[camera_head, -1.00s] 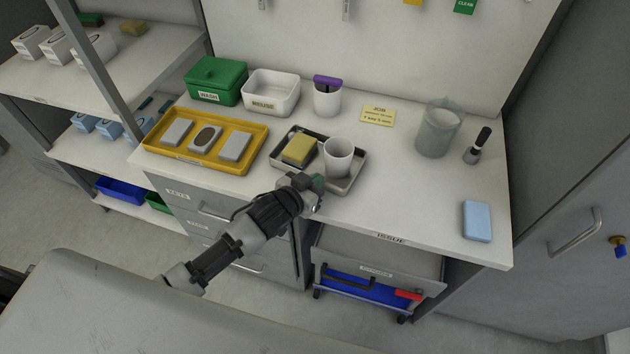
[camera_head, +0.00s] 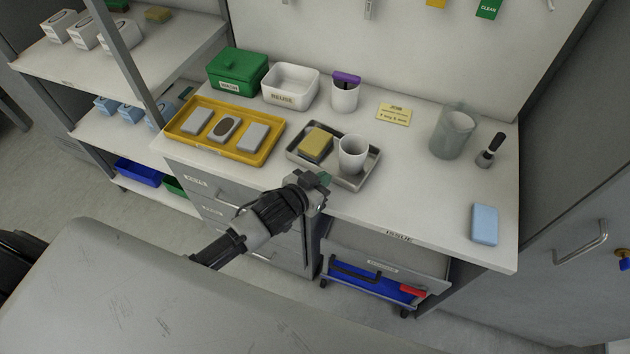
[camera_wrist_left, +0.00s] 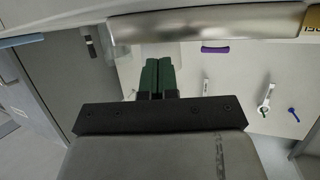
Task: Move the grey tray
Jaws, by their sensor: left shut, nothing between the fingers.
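The grey metal tray (camera_head: 364,182) lies on the white bench near its front edge. It holds a yellow sponge (camera_head: 316,144) on the left and a white cup (camera_head: 353,155) on the right. My left gripper (camera_head: 325,178) is at the tray's near side, its green fingers shut and empty. Whether they touch the rim cannot be told. In the left wrist view the closed fingers (camera_wrist_left: 158,77) point at the tray's shiny metal side (camera_wrist_left: 205,23), which spans much of the top. My right gripper is not in view.
Left of the tray is a yellow tray (camera_head: 198,151) with several grey blocks. Behind are a green box (camera_head: 236,72), a white bin (camera_head: 290,86) and a purple-topped cup (camera_head: 345,95). A clear jug (camera_head: 452,135) and blue block (camera_head: 484,224) stand right.

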